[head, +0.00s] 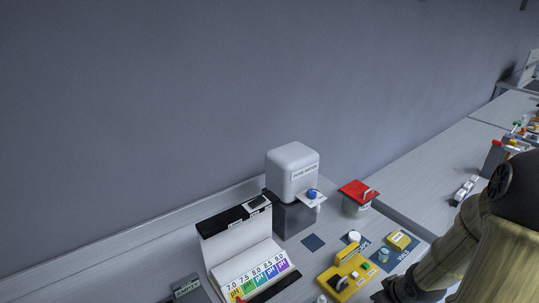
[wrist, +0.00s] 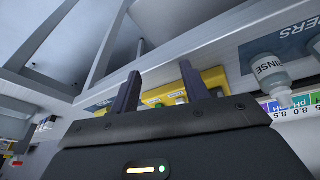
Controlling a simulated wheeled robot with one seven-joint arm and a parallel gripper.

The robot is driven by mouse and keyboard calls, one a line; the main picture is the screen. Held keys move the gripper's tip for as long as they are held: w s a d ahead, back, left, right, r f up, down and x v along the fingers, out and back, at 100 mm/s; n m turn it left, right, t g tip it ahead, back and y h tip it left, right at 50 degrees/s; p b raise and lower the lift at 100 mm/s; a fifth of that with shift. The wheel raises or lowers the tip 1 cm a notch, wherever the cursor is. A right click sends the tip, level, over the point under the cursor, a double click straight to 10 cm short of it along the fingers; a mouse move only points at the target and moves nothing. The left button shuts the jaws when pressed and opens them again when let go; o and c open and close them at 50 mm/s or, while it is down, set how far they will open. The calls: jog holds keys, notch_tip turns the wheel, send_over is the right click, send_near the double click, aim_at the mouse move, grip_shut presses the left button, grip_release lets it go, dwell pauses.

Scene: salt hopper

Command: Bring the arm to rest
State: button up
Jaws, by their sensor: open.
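My arm comes in at the lower right of the head view, with its dark end (head: 402,290) low over the front of the bench; the fingers cannot be made out there. In the wrist view my gripper (wrist: 160,68) is open, its two dark fingers apart with nothing held between them. Behind the fingers a yellow surface (wrist: 212,78) shows, apparently the yellow holder (head: 345,278) on the bench. A bottle marked RINSE (wrist: 270,74) stands to the right of the fingers.
The bench holds a pure water dispenser (head: 293,174), a red-lidded container (head: 356,203), a pH colour chart (head: 262,279), a small yellow box (head: 402,240) and a dark blue square (head: 313,242). Another bench (head: 430,160) with small items runs to the right. A wall stands behind.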

jog(key=s+a+r+m+g, duration=0.1)
jog(key=s+a+r+m, duration=0.2)
jog(key=a+r, duration=0.6)
jog(key=a, duration=0.5)
jog(key=shift+r+p, duration=0.35)
jog(key=shift+r, duration=0.05)
jog(key=shift+d, duration=0.1)
